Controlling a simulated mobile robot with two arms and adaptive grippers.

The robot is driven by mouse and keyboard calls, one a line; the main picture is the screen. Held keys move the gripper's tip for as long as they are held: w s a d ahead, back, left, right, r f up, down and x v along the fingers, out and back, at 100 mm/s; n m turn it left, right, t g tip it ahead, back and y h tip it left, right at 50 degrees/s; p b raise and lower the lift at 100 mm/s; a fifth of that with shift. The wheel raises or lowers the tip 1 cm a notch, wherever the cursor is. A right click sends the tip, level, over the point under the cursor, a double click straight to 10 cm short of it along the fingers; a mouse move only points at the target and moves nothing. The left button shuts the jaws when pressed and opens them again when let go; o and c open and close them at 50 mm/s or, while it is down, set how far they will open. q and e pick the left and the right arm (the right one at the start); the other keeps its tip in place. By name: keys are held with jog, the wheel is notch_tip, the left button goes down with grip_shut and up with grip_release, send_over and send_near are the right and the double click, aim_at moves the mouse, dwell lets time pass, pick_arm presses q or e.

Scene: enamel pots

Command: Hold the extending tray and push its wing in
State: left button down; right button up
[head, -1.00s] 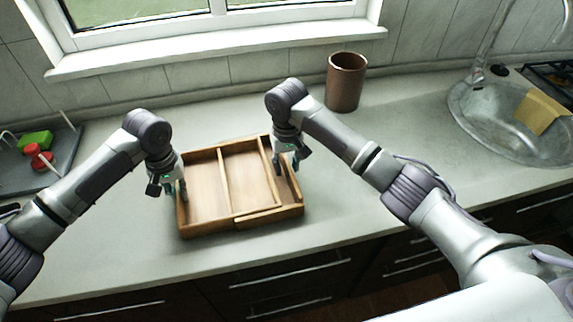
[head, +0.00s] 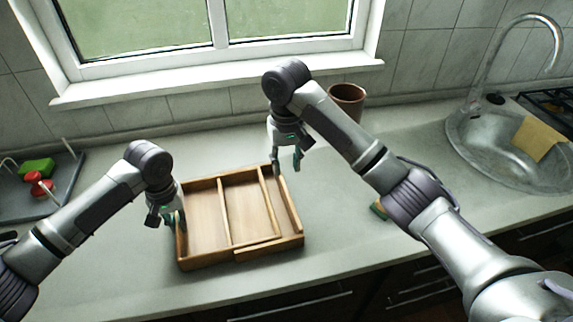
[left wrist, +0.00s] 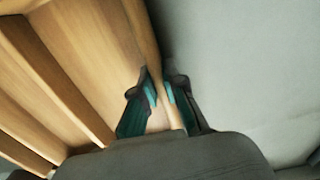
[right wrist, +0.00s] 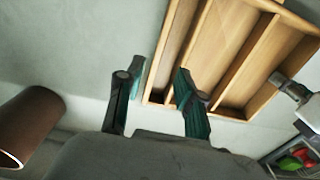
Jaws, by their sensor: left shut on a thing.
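The wooden extending tray (head: 205,263) lies on the worktop with its dividers showing. Its wing (head: 292,212) is at the right side, with a narrow gap between its outer wall and the nearest divider; its front wall overlaps the tray's front. My left gripper (head: 174,218) is shut on the tray's left wall, and the left wrist view shows that wall (left wrist: 145,35) between the fingers. My right gripper (head: 287,163) is open and empty at the tray's back right corner. In the right wrist view its fingers (right wrist: 158,88) stand apart near the tray's corner; contact cannot be told.
A brown cup (head: 347,100) stands behind my right arm. A sponge (head: 379,210) is partly hidden by that arm. The sink (head: 480,150) with a yellow cloth (head: 538,138) is at the right. A grey tray (head: 60,190) with red and green things is at the left. The worktop in front is clear.

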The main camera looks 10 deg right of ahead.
jog(key=shift+s+f+y, duration=0.15)
jog(key=shift+f+y, duration=0.15)
jog(key=shift+f, duration=0.05)
jog(key=c, duration=0.5)
jog(key=f+y, duration=0.1)
jog(key=s+n+g+y, duration=0.1)
jog(key=y, duration=0.1)
jog(key=d+f+n+g+y, duration=0.1)
jog(key=y, duration=0.1)
jog(key=shift+s+f, duration=0.35)
jog(key=shift+s, duration=0.05)
grip_shut()
jog(key=m+t+y, duration=0.4)
jog(key=t+y, duration=0.4)
jog(key=y, duration=0.2)
send_near(288, 191)
jog(key=s+a, duration=0.1)
jog(key=a, duration=0.1)
jog(key=shift+s+a+f, duration=0.1)
jog(key=shift+s+a, duration=0.25)
jog(key=s+d+m+t, duration=0.1)
jog(key=m+t, duration=0.1)
jog(key=s+d+f+m+t+h, duration=0.1)
jog(key=m+t, duration=0.1)
jog(key=s+d+m+t+h, duration=0.1)
jog(key=m, duration=0.1)
jog(key=shift+d+f+m+t, duration=0.4)
jog(key=x, duration=0.9)
jog(key=shift+w+a, duration=0.25)
jog(key=shift+w, duration=0.1)
